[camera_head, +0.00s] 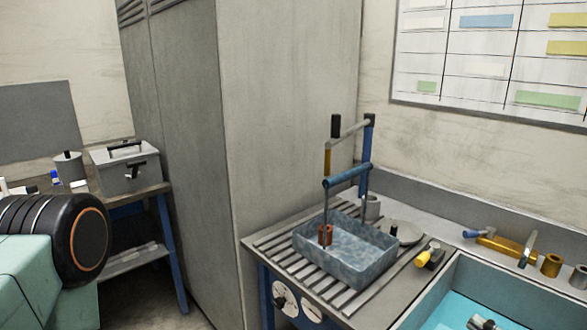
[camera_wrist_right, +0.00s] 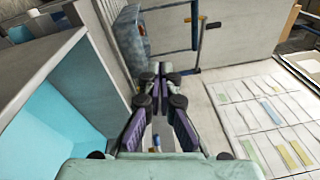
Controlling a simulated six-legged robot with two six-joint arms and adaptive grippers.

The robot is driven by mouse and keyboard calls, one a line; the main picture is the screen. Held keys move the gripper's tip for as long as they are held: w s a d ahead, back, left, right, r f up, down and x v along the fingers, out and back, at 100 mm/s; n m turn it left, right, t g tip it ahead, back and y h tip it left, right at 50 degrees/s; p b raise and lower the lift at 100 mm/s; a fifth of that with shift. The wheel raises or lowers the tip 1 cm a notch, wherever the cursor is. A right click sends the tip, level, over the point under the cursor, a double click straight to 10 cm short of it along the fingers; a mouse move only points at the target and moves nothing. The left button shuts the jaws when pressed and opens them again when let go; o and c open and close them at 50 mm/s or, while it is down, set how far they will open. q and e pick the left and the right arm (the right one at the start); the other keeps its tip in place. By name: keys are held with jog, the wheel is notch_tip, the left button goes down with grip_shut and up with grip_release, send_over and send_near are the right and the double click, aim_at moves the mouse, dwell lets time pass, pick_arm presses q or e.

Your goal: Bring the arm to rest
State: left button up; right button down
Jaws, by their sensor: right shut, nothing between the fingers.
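The microscope arm (camera_head: 347,178) is a jointed frame of blue, grey and brass-coloured links with dark ends. It stands at the grey-blue tray (camera_head: 375,280), and its lower rods reach down into the tray. An orange-brown piece (camera_head: 325,234) hangs at the lower left end. In the right wrist view, part of the arm shows as a blue upright (camera_wrist_right: 195,25) beyond my fingers. My right gripper (camera_wrist_right: 161,72) is shut and empty, apart from the arm. Its tip (camera_head: 483,323) shows at the bottom of the head view, over the sink. My left gripper is not in view.
The blue sink (camera_head: 470,280) lies at lower right. A yellow-and-black item (camera_head: 430,255), a brass tool (camera_head: 500,243) and brass cylinders (camera_head: 551,265) sit around it. A tall grey cabinet (camera_head: 225,150) stands left of the ribbed bench (camera_head: 270,240). A chart (camera_head: 490,50) hangs behind.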

jog(key=s+a+f+n+g+b, duration=0.2)
jog(key=a+f+g+b, duration=0.2)
jog(key=a+f+g, duration=0.3)
pick_arm(q)
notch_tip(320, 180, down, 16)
jog(key=b, duration=1.2)
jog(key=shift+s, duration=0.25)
pick_arm(e)
jog(key=s+a+f+n+g+h, duration=0.3)
jog(key=s+f+n+g+h, duration=0.1)
jog(key=s+f, duration=0.8)
jog(key=s+a+f+n+g+h, duration=0.4)
jog(key=s+f+n+h, duration=0.2)
jog(key=s+f, duration=0.7)
notch_tip(320, 180, down, 4)
jog(key=shift+s+r+n+g, duration=0.2)
jog(key=shift+n+g, duration=0.1)
jog(key=shift+n, duration=0.4)
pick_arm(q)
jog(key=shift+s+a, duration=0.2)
pick_arm(e)
jog(key=shift+s+a, duration=0.1)
